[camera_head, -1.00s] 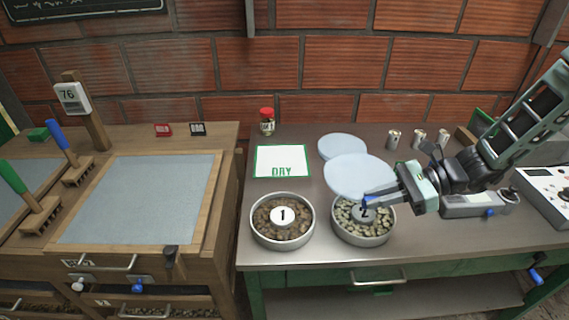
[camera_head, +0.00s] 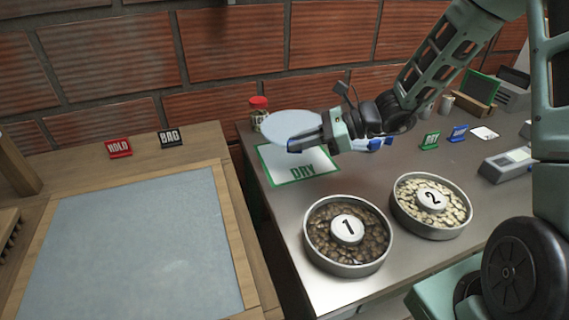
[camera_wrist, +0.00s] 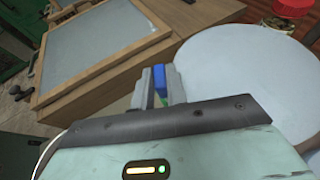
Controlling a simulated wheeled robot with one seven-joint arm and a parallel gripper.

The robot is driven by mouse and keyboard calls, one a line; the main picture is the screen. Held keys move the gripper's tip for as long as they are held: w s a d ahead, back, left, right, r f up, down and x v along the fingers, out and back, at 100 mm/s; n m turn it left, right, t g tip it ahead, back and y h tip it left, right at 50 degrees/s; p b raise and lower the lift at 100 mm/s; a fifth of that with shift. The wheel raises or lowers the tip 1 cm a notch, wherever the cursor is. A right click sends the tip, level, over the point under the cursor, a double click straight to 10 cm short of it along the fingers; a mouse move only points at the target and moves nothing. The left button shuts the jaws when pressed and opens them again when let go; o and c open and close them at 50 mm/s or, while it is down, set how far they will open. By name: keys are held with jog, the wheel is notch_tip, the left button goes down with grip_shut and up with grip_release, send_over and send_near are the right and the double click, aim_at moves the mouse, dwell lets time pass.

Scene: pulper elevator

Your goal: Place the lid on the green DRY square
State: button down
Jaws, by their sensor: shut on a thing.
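A pale blue round lid (camera_head: 290,125) is held by its edge in my gripper (camera_head: 306,143), above the back part of the green-bordered DRY square (camera_head: 283,166). The lid looks roughly level and hides the square's back edge. The lid (camera_wrist: 240,75) also fills the right of the wrist view, beside the closed fingers (camera_wrist: 164,88). The front of the square, with the word DRY, is uncovered. The exact gap between lid and square cannot be told.
Bowl 1 (camera_head: 319,245) and bowl 2 (camera_head: 411,222), holding beans, stand in front of the square. A red-capped jar (camera_head: 258,112) stands close behind the lid. HOLD (camera_head: 120,148) and BAD (camera_head: 172,139) signs stand on the left wooden table.

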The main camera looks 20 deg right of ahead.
aim_at(300, 180)
notch_tip(300, 180, down, 8)
jog(key=shift+f, duration=0.15)
dwell(0.3)
jog(key=shift+f+b, duration=0.2)
jog(key=shift+b, duration=0.1)
jog(key=c, duration=1.4)
grip_release()
jog(key=shift+r, duration=0.1)
